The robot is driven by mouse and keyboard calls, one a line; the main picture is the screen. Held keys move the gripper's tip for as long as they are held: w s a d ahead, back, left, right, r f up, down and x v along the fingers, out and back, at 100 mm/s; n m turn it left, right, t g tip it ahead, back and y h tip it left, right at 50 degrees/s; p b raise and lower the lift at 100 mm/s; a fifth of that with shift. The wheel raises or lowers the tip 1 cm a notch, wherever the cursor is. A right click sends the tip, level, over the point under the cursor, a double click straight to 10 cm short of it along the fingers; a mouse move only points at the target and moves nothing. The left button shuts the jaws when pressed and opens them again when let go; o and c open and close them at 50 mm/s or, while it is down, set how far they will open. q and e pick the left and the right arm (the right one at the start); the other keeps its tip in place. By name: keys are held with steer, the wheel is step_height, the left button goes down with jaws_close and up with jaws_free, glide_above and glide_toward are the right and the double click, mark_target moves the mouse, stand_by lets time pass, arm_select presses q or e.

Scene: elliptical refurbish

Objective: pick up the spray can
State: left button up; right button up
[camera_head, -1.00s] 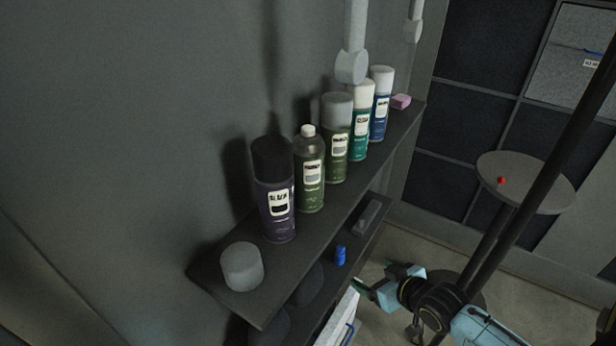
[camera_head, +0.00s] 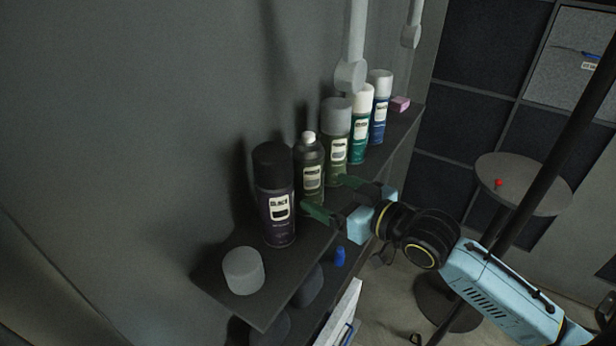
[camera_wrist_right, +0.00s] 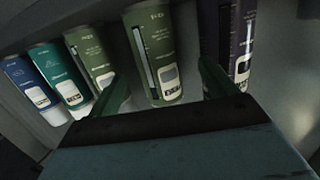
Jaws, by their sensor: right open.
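Several spray cans stand in a row on the dark wall shelf. A black-capped dark purple can (camera_head: 275,208) is nearest, then a green can with a small white nozzle (camera_head: 310,168), a grey-capped green can (camera_head: 336,136), a white-capped teal can (camera_head: 361,128) and a blue can (camera_head: 379,108). My right gripper (camera_head: 324,198) is open at the shelf's front edge, its fingers pointing at the small-nozzled green can. In the right wrist view, that can (camera_wrist_right: 152,58) sits between the two open fingers, with the purple can (camera_wrist_right: 238,45) just right of the right finger. My left gripper is out of view.
A grey cylinder (camera_head: 243,271) stands on the shelf's near end and a pink block (camera_head: 400,104) at its far end. A lower shelf holds a small blue item (camera_head: 339,257). A round table (camera_head: 535,182) with a red object (camera_head: 499,183) stands at the right.

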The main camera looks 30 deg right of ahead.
mark_target(308, 180)
steer(key=shift+d+p+x, duration=0.1)
steer(key=shift+p+x, duration=0.05)
steer(key=shift+x, duration=1.6)
steer(key=shift+d+p+x, duration=0.15)
steer(key=shift+x, duration=1.65)
steer(key=shift+c, duration=0.4)
steer(key=c, duration=0.9)
steer(key=shift+r, duration=0.1)
steer(key=shift+c, duration=1)
